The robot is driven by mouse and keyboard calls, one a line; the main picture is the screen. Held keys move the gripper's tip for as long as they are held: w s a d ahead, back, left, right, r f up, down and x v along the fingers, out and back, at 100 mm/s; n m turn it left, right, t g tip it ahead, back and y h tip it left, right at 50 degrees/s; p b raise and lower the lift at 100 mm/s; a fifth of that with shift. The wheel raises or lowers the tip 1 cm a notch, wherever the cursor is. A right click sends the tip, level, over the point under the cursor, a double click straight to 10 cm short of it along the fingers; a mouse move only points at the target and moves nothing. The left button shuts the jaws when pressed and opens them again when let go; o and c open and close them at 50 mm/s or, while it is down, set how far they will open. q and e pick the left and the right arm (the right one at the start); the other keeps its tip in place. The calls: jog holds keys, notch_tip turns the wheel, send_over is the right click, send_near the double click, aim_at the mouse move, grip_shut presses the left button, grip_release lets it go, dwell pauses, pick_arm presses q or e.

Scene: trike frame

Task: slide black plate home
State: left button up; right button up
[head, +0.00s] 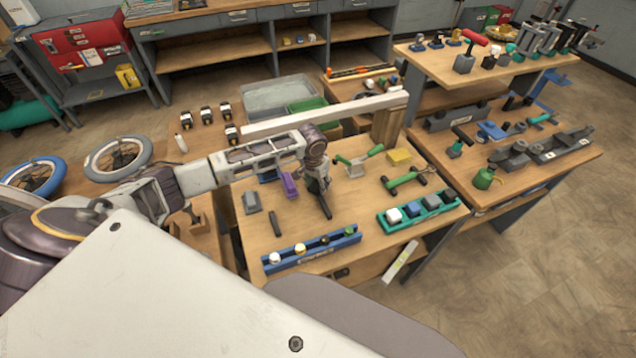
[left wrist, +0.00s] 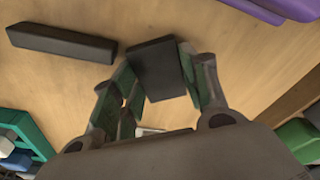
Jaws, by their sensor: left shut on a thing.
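My left gripper (head: 319,188) points down over the middle of the wooden table. It is shut on a black plate (head: 326,208), whose lower end shows below the fingers. In the left wrist view the black plate (left wrist: 160,68) sits between the two fingers, with a broad dark face showing. I cannot tell whether its lower end touches the table. A separate black bar (head: 276,223) lies on the table to the left of the gripper, and it also shows in the left wrist view (left wrist: 60,41). My right gripper is not in view.
A blue rack (head: 312,249) lies along the table's front edge. A teal rack (head: 423,211) with several blocks is at the right. A purple block (head: 289,186), a grey block (head: 251,202), green-handled tools (head: 408,179) and a yellow block (head: 399,157) stand nearby.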

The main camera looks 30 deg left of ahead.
aim_at(333, 181)
pick_arm(q)
jog(key=c, duration=0.3)
jog(key=shift+c, duration=0.2)
jog(key=shift+w+d+b, duration=0.15)
jog(key=shift+w+d, duration=0.45)
jog(key=shift+w, duration=0.2)
jog(key=shift+w+d+b, duration=0.2)
jog(key=shift+w+d, duration=0.35)
jog(key=shift+w, duration=0.3)
jog(key=shift+w+d+b, duration=0.15)
jog(key=shift+w+d, duration=0.45)
jog(key=shift+w, duration=0.2)
dwell(0.8)
jog(key=shift+p, duration=0.55)
dwell(0.7)
dwell(0.4)
jog(key=o, duration=1.4)
jog(key=shift+r, duration=0.1)
notch_tip(333, 181, up, 12)
jog(key=s, duration=0.1)
jog(key=shift+s+a, duration=0.2)
jog(key=shift+s, duration=0.2)
